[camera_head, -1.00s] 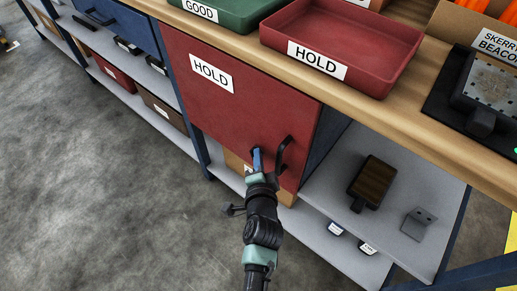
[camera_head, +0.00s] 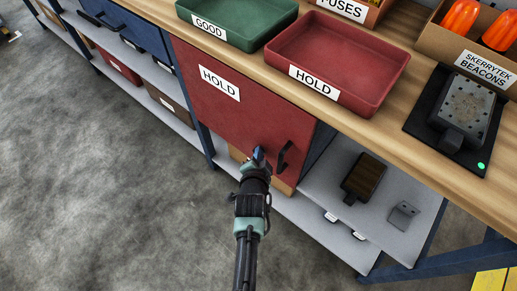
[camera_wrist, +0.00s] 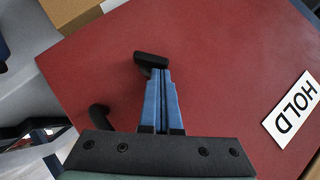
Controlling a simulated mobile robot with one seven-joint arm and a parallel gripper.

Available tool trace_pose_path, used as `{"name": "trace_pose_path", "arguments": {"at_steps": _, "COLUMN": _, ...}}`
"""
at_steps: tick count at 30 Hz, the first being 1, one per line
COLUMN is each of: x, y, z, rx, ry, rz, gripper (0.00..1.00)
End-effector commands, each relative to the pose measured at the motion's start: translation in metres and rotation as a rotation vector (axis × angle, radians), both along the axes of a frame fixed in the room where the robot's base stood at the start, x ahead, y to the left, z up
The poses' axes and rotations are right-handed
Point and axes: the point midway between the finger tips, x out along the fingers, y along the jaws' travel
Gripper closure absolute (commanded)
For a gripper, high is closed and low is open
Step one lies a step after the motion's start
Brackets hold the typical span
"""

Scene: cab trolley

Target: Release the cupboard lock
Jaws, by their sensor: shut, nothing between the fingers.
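The cupboard door (camera_head: 225,112) is dark red with a HOLD label and looks closed. A black handle (camera_head: 283,158) stands at its lower right. My gripper (camera_head: 257,153) is shut and empty, just left of the handle, pointing at the door. In the wrist view the two blue fingers (camera_wrist: 160,78) lie side by side. A small black lever-like piece (camera_wrist: 150,60), perhaps the lock, shows at their tips; I cannot tell whether they touch it. Part of the handle (camera_wrist: 98,115) shows to the left. In the head view my gripper hides most of the lock area.
A red HOLD tray (camera_head: 355,104) and a green GOOD tray (camera_head: 234,38) stand on the bench (camera_head: 385,122) above. To the right, a lower shelf (camera_head: 385,220) holds a dark wood-faced block (camera_head: 364,177) and a grey bracket (camera_head: 403,214). The floor at left is clear.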

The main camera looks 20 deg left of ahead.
Motion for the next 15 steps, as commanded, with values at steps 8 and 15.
{"name": "trace_pose_path", "arguments": {"at_steps": 8, "x": 0.0, "y": 0.0017, "z": 0.0022, "rx": -0.106, "ry": 0.039, "rz": 0.002, "gripper": 1.0}}
{"name": "trace_pose_path", "arguments": {"at_steps": 15, "x": 0.0005, "y": 0.0036, "z": 0.0019, "rx": -0.206, "ry": 0.074, "rz": 0.002, "gripper": 1.0}}
